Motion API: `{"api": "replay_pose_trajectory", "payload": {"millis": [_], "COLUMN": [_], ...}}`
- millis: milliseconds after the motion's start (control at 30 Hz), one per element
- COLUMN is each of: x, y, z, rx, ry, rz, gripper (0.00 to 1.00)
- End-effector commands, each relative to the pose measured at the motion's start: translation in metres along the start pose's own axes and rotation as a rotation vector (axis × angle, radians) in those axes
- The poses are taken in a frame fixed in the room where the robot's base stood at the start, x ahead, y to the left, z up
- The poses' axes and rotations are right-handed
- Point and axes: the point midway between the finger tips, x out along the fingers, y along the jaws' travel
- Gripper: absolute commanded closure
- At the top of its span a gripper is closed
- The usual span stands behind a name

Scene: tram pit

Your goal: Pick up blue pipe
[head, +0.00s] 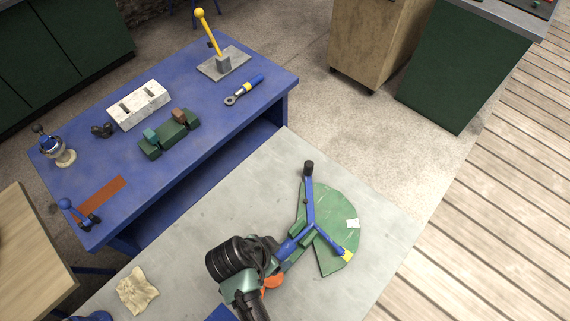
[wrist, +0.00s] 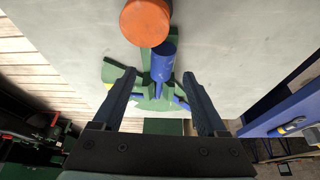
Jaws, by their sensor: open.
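A blue pipe-like cylinder (wrist: 162,62) stands out between my fingers in the wrist view, on a green fan-shaped plate. My gripper (wrist: 160,78) is open, one finger on each side of it; I cannot tell whether either touches. An orange round piece (wrist: 145,22) is beside the cylinder's end. In the head view the green plate (head: 340,222) lies on the grey table with a blue lever (head: 310,200) ending in a black knob and a blue arm with a yellow tip. My wrist hides part of the lower blue piece there.
A crumpled beige cloth (head: 137,290) lies on the grey table's left. The blue workbench (head: 110,165) behind carries a yellow-handled lever (head: 208,32), a white slotted block (head: 139,105), a green block piece (head: 170,134) and a blue-yellow tool (head: 245,88). The grey table's right is clear.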

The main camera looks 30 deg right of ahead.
Motion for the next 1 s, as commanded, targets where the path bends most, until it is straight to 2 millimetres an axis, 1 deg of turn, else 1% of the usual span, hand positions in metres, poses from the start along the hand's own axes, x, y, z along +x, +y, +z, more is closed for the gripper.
{"api": "replay_pose_trajectory", "payload": {"millis": [167, 433, 533, 667, 867, 933, 1000], "x": [0.008, 0.039, 0.048, 0.054, 0.054, 0.054, 0.054], "y": [-0.001, -0.003, -0.003, -0.003, -0.003, -0.003, -0.003], "z": [-0.001, -0.003, -0.003, -0.003, -0.002, -0.002, -0.002], "rx": [0.001, 0.001, 0.001, 0.001, 0.0, 0.0, 0.0], "ry": [0.0, -0.001, -0.001, 0.0, 0.0, 0.0, 0.0], "rz": [0.001, 0.002, 0.001, -0.001, -0.001, -0.001, -0.001], "gripper": [0.25, 0.25, 0.25, 0.25, 0.25, 0.34, 0.47]}}
